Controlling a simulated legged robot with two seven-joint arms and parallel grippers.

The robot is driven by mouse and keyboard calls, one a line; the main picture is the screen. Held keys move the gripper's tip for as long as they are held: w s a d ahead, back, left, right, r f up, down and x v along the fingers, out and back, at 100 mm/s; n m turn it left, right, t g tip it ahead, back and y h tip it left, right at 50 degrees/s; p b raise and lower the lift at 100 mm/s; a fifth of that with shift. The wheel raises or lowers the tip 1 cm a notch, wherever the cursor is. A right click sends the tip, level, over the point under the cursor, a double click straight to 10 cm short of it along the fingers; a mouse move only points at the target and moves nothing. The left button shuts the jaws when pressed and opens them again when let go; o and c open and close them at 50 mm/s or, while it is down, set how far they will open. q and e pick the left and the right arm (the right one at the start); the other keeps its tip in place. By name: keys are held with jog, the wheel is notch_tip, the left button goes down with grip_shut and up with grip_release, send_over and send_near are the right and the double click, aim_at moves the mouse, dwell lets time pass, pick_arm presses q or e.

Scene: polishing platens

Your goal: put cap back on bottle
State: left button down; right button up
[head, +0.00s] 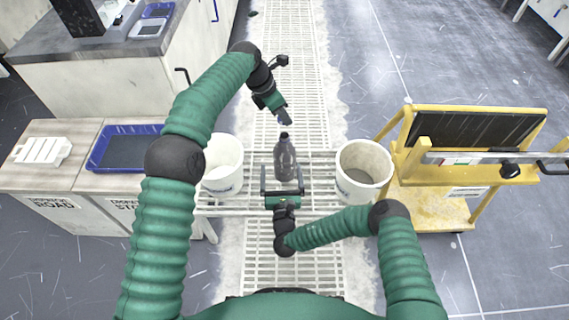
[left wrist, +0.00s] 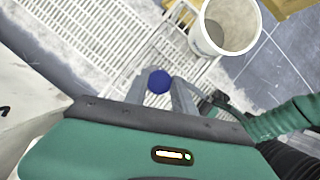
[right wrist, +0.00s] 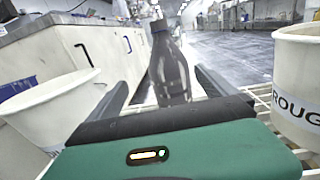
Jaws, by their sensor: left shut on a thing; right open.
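The dark, translucent bottle (head: 286,162) stands upright on the white grated rack. The bottle also shows in the right wrist view (right wrist: 172,75), with blue at its top; whether that is the cap or part of the neck I cannot tell. My left gripper (head: 285,121) is just above the bottle top, shut on the blue cap (left wrist: 159,81), which sits between its fingertips in the left wrist view. My right gripper (head: 282,167) is open low at the bottle's near side. Its fingers (right wrist: 162,82) lie either side of the bottle, with gaps.
A white bucket (head: 223,165) stands left of the bottle and another white bucket (head: 363,170) stands right. A yellow cart (head: 432,205) is farther right. A blue tray (head: 125,148) lies on the left cabinet. The grate (head: 320,190) between the buckets is otherwise clear.

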pick_arm(q)
jog(key=shift+w+d, duration=0.1)
jog(key=shift+w, duration=0.05)
pick_arm(e)
jog(key=shift+s+d+f+m+h, duration=0.1)
jog(key=shift+d+f+m+h, duration=0.2)
jog(key=shift+d+f+h, duration=0.3)
jog(key=shift+f, duration=0.1)
jog(key=w, duration=1.2)
jog(key=shift+a, duration=0.1)
jog(key=shift+c, duration=0.5)
grip_shut()
pick_arm(q)
send_over(287, 134)
jog(key=a, duration=0.1)
jog(key=shift+s+a+f, duration=0.1)
jog(key=shift+s+f, duration=0.1)
jog(key=shift+f, duration=1.05)
jog(key=shift+s+a+f, duration=0.1)
jog(key=shift+s+f, duration=0.1)
jog(key=shift+f, duration=1)
jog(key=shift+f, duration=0.9)
